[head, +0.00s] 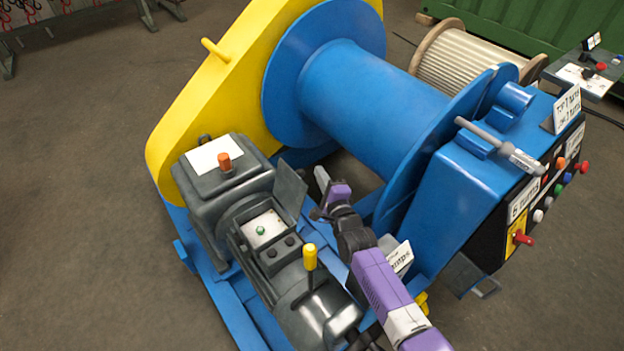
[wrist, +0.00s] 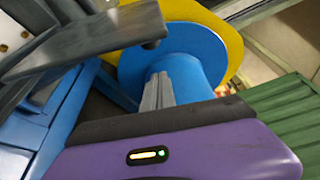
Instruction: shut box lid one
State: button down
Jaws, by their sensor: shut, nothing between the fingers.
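A small grey box (head: 268,236) sits on top of the dark motor in the head view, with a white plate, a green button and dark knobs inside. Its dark lid (head: 290,188) stands raised at the box's far right edge, so the box is open. My gripper (head: 322,178) is shut and empty, just to the right of the raised lid, in front of the blue drum. In the wrist view, the shut fingers (wrist: 158,90) point toward the blue drum flange. A dark flat plate (wrist: 85,45), seemingly the lid, crosses the upper left there. I cannot tell whether the gripper touches it.
The blue drum (head: 370,100) and yellow chain guard (head: 225,85) stand behind. A yellow-knobbed lever (head: 310,257) rises in front of the box. A gearbox (head: 225,185) with an orange cap stands left. A blue control console (head: 480,170) is at the right.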

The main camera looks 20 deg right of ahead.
aim_at(305, 174)
jog(key=shift+s+a+r+p, duration=0.2)
jog(key=shift+a+p, duration=0.15)
jog(key=shift+a, duration=0.15)
jog(key=shift+s+a+r+p, duration=0.15)
jog(key=shift+s+a+p, duration=0.1)
jog(key=shift+a+p, duration=0.25)
jog(key=shift+s+a+r+p, duration=0.15)
jog(key=shift+s+a+p, duration=0.1)
jog(key=shift+a, duration=0.3)
jog(key=shift+s+a+r+p, duration=0.15)
jog(key=shift+a+r+p, duration=0.45)
jog(key=shift+a, duration=0.2)
jog(key=shift+f, duration=0.1)
